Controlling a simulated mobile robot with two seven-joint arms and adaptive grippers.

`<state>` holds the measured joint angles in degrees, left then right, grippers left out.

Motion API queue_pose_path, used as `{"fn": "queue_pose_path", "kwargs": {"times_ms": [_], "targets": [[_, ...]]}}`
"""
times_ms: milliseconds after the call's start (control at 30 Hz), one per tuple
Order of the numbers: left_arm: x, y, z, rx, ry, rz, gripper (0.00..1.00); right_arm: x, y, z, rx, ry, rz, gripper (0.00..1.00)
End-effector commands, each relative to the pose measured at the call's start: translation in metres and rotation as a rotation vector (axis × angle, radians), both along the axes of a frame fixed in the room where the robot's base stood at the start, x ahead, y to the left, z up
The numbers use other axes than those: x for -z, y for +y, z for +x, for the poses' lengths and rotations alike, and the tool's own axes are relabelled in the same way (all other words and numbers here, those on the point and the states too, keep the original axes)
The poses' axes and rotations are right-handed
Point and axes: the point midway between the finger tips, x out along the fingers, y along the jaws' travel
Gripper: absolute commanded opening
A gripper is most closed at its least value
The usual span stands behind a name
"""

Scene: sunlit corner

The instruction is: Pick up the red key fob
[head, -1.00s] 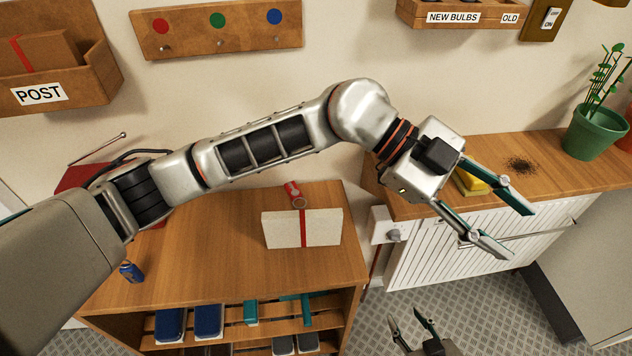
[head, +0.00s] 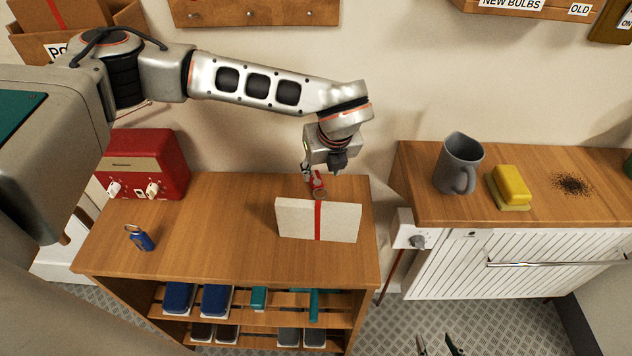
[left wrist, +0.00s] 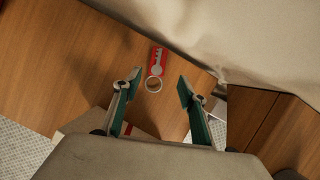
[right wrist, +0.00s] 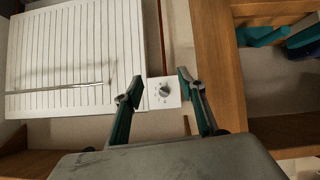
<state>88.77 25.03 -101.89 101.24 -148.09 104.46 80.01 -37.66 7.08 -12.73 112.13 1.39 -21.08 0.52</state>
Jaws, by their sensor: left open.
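The red key fob (head: 319,182) with its metal ring lies on the wooden cabinet top, just behind a white box with a red ribbon. It also shows in the left wrist view (left wrist: 157,60), ring towards me. My left gripper (left wrist: 159,84) is open; its fingertips are on either side of the fob's ring in that picture, and nothing is between the pads. In the head view my left gripper (head: 311,172) is over the fob, pointing down and partly hiding it. My right gripper (right wrist: 160,82) is open and empty, low in front of the white radiator-like panel.
The white box (head: 295,218) stands close in front of the fob. The wall is close behind.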

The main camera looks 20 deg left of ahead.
Motion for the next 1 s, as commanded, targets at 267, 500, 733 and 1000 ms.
{"fn": "queue_pose_path", "kwargs": {"times_ms": [267, 500, 733, 1000], "targets": [[0.026, 0.014, 0.011, -0.002, 0.003, -0.002, 0.42, -0.016, -0.011, 0.012, 0.0, -0.028, -0.018, 0.4], [0.051, 0.022, 0.021, 0.0, 0.003, -0.002, 0.42, -0.019, -0.01, 0.011, -0.002, -0.027, -0.017, 0.4], [0.054, 0.023, 0.022, 0.0, 0.002, -0.002, 0.42, -0.014, -0.01, 0.008, -0.003, -0.018, -0.018, 0.4], [0.054, 0.022, 0.022, 0.001, 0.002, -0.003, 0.02, -0.012, -0.01, 0.007, -0.002, -0.013, -0.019, 0.4]]}}
